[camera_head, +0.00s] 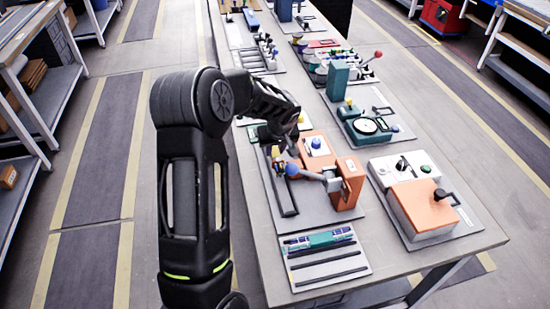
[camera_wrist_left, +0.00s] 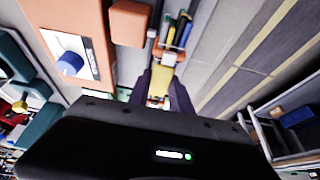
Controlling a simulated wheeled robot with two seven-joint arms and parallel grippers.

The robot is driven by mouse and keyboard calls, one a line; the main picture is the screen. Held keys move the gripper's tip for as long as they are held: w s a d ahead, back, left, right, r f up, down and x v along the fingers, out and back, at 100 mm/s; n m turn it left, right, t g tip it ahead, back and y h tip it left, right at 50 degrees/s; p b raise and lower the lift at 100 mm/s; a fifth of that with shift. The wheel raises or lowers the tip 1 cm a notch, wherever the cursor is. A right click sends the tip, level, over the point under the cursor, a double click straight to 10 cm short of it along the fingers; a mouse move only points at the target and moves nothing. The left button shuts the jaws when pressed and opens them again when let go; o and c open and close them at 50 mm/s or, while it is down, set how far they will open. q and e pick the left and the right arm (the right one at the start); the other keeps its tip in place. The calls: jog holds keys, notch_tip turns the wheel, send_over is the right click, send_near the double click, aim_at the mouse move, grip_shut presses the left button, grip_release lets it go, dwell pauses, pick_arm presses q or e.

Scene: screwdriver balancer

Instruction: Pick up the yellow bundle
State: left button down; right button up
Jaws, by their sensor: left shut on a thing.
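My left gripper (camera_head: 284,150) reaches down over the near part of the bench, beside an orange fixture (camera_head: 350,185). In the left wrist view its dark fingers (camera_wrist_left: 164,98) are shut on a yellow piece (camera_wrist_left: 160,76), which I take for the yellow bundle. In the head view a small yellow spot (camera_head: 279,167) shows just below the gripper, next to a blue knob (camera_head: 292,169). The wrist and fingers hide most of the bundle in the head view. My right gripper is not in view.
A tray with blue-green strips and black bars (camera_head: 325,257) lies at the near edge. An orange box (camera_head: 425,208) stands to the right, and a green fixture with a round dial (camera_head: 366,126) stands behind. The floor left of the bench is clear.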

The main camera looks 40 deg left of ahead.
aim_at(275, 152)
pick_arm(q)
notch_tip(275, 152, up, 6)
jog(key=shift+b, duration=0.4)
dwell(0.4)
